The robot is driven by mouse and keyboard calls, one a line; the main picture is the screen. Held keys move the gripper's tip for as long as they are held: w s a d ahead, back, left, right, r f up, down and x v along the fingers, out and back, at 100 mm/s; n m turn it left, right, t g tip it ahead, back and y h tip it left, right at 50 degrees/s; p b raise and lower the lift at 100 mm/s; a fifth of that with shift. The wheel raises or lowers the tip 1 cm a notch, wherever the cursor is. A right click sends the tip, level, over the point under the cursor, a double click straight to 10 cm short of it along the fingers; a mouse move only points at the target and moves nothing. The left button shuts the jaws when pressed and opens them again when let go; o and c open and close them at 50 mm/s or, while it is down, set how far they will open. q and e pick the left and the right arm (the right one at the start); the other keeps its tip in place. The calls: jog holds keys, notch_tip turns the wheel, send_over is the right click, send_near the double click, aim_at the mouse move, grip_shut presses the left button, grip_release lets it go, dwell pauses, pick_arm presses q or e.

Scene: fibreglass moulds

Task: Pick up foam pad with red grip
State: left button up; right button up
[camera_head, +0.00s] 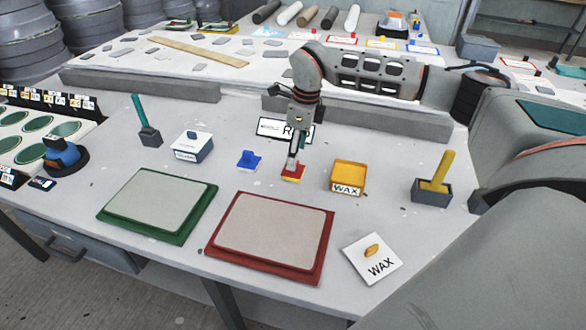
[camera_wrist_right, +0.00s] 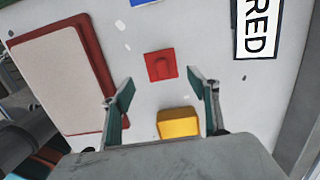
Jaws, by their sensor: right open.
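The foam pad with red grip (camera_head: 292,174) lies on the grey table just behind the red-framed mould. A thin yellowish edge shows under its red top. In the right wrist view the pad (camera_wrist_right: 160,65) lies flat, ahead of the two fingertips and roughly centred between them. My right gripper (camera_head: 295,152) points down over the pad and partly covers its back in the head view. Its fingers (camera_wrist_right: 160,88) are spread, with nothing between them. I cannot tell the exact height above the pad. My left gripper is not in view.
A blue-gripped pad (camera_head: 249,161) lies to the left and a yellow wax box (camera_head: 348,177) to the right. The red mould (camera_head: 268,238) and green mould (camera_head: 158,204) are in front. A wax lid (camera_head: 373,261) lies at front right. A RED sign (camera_wrist_right: 259,25) is behind.

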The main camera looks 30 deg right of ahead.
aim_at(286, 174)
jog(key=f, duration=0.3)
jog(key=w+f, duration=0.1)
jog(key=f, duration=0.1)
jog(key=shift+w+a+f, duration=0.1)
jog(key=shift+a+f, duration=0.15)
jog(key=c, duration=1.2)
